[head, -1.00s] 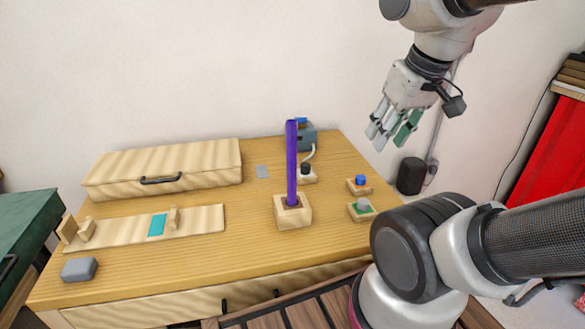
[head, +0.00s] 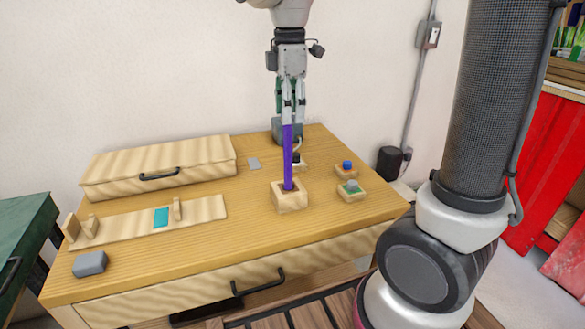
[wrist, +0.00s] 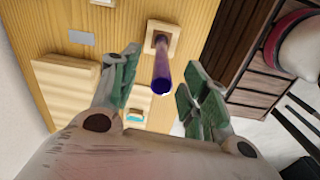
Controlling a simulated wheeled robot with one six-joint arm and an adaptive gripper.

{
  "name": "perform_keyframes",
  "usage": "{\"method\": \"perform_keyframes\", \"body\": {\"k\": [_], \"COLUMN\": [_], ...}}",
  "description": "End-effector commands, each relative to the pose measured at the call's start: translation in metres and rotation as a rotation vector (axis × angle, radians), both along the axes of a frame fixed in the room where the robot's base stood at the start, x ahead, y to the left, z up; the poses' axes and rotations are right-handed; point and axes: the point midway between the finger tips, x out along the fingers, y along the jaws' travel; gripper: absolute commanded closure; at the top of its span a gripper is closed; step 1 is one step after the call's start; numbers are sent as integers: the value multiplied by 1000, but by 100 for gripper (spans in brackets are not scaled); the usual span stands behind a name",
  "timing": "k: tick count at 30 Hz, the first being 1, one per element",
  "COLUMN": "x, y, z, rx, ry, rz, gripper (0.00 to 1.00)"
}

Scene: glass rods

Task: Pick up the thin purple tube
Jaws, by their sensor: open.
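The thin purple tube (head: 287,158) stands upright in a square wooden holder (head: 291,199) on the table. In the wrist view the purple tube (wrist: 162,72) points up toward the camera, its end lying between the fingers. My gripper (head: 287,112) is above the tube, pointing down, with its fingertips around the tube's upper end. In the wrist view my gripper (wrist: 160,75) is open, with green-padded fingers on both sides and a gap to the tube. The tube's top is partly hidden by the fingers in the head view.
A wooden case (head: 158,170) lies at the back left, with a wooden rack (head: 200,211) in front of it. Small bases with a blue button (head: 347,165) and a grey-green knob (head: 352,186) sit right of the holder. A grey block (head: 89,264) lies front left.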

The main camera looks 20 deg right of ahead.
Motion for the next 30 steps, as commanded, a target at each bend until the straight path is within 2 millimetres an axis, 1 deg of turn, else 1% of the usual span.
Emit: {"method": "perform_keyframes", "body": {"k": [1, 3, 6, 8, 11, 17, 24, 27, 30], "x": [3, 2, -1, -1, -2, -1, 0, 0, 0], "y": [1, 0, -1, -1, -1, 1, 6, 6, 6], "z": [7, 9, 9, 8, 0, -25, -61, -68, -70], "rx": [2, -1, -3, -4, -5, -5, -4, -5, -4], "ry": [-8, -3, 6, 8, 9, 9, 9, 7, 6], "rz": [88, 200, 304, 338, 357, 356, 354, 354, 354], "gripper": [54, 54, 54, 54, 54, 54, 54, 54, 54]}}
